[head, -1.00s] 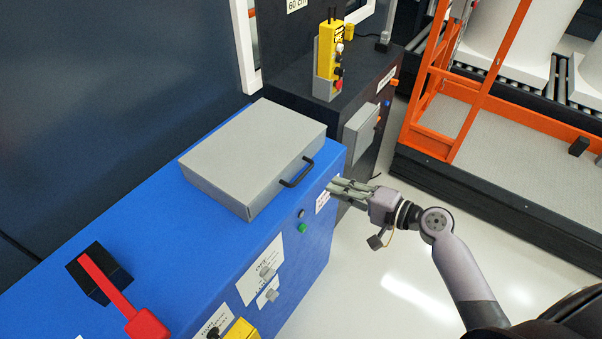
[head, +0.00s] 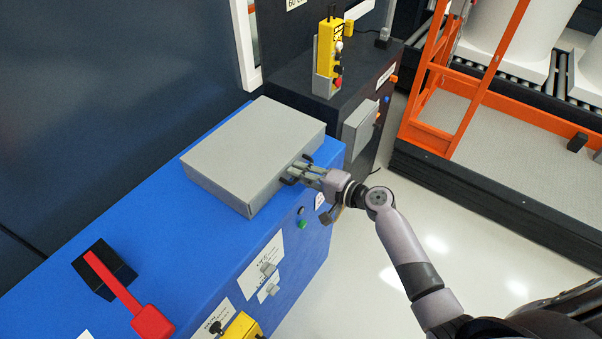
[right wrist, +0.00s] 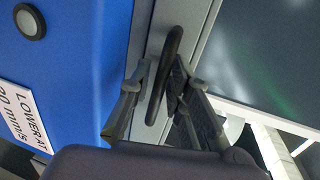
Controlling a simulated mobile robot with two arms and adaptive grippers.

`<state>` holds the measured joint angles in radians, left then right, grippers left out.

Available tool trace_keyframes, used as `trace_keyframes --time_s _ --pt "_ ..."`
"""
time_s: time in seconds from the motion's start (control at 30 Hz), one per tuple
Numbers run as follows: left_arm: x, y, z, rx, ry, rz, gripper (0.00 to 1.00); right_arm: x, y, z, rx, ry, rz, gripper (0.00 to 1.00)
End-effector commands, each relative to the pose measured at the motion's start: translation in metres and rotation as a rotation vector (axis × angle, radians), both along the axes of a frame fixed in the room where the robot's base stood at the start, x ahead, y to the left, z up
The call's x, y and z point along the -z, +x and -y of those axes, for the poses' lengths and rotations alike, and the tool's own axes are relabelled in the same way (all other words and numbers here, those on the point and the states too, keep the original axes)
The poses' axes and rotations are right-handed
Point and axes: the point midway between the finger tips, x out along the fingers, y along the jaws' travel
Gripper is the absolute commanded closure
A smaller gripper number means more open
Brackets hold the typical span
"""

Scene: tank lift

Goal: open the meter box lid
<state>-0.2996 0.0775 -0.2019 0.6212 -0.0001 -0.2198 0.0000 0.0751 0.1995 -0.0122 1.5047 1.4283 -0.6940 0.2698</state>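The meter box (head: 250,150) is a grey flat box on top of the blue cabinet. Its lid looks closed. A black bar handle (right wrist: 166,70) is on its front face; in the head view my gripper partly covers it. My right gripper (head: 299,171) is at the handle. In the right wrist view my right gripper (right wrist: 160,85) has one finger on each side of the handle, with a gap on the left side, so it looks open around the bar. Contact on the right side is unclear. My left gripper is not in view.
The blue cabinet (head: 150,228) carries a red lever (head: 122,290) at the left, and buttons and labels on its front. A dark cabinet with a yellow control pendant (head: 329,55) stands behind. An orange frame (head: 475,85) is at the right. The floor in front is clear.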

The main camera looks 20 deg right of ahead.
Motion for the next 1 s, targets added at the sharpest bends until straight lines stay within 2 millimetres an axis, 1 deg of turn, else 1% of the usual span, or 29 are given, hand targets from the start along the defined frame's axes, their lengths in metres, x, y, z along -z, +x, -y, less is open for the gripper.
trace_keyframes --time_s 0.03,0.27,1.0 --pt "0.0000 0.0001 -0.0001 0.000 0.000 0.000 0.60 0.0001 -0.0001 0.0002 0.000 0.000 0.000 0.85" --pt "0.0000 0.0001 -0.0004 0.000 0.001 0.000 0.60 0.0002 -0.0003 0.0005 0.000 0.000 0.000 1.00" --pt "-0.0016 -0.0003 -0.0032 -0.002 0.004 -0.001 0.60 -0.0009 0.0001 0.0008 0.000 -0.003 -0.004 1.00"
